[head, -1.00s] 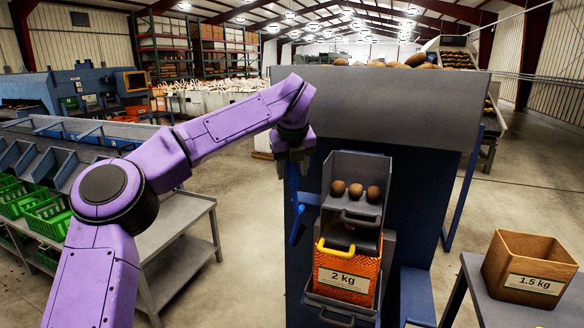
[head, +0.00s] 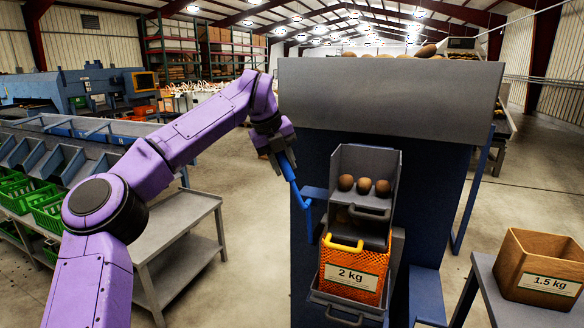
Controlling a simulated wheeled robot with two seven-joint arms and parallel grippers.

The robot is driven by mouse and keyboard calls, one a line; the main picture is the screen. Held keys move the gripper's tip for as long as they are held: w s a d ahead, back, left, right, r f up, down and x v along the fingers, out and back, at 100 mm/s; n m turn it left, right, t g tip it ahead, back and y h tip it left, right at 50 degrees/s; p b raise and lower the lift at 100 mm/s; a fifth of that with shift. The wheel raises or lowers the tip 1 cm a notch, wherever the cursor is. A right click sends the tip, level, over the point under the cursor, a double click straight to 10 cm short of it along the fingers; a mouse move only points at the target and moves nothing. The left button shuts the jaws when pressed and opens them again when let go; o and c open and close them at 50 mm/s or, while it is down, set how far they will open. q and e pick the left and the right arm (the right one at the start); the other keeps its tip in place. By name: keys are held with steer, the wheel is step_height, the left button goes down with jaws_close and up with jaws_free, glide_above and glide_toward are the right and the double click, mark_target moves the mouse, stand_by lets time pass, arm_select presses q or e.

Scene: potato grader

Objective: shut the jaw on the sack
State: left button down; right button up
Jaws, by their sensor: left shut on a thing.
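The orange mesh sack (head: 369,285) with a white 2 kg label hangs upright at the front of the grey and blue machine. A yellow bar (head: 345,246) lies across its top front, below the weighing pan (head: 370,212); I cannot tell how tightly it grips the sack mouth. A blue lever (head: 298,195) stands left of the sack, its top tilted to the left, beside a blue bracket on the machine. My left gripper (head: 284,157) is shut on the lever's upper end, its fingers partly hidden. My right gripper is not in view.
Brown potatoes (head: 364,186) sit in the pan above the sack. A wooden 1.5 kg box (head: 540,268) stands on a side table at right. A grey table (head: 165,225) and green crates (head: 50,215) are at left. Open floor lies between.

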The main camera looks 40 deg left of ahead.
arm_select(q)
steer(key=shift+s+a+f+n+t+h+b, duration=0.15)
steer(key=shift+a+f+h+b, duration=0.35)
steer(key=shift+a+h, duration=0.1)
steer(key=shift+s+a+f+n+t+h+b, duration=0.1)
steer(key=shift+a+f+n+t+h+b, duration=0.05)
steer(key=shift+a+f+h+b, duration=0.4)
steer(key=c, duration=1.1)
jaws_free()
steer(key=shift+o, duration=1.1)
steer(key=shift+s+a, duration=0.1)
steer(key=shift+a, duration=0.1)
steer(key=shift+r, duration=0.15)
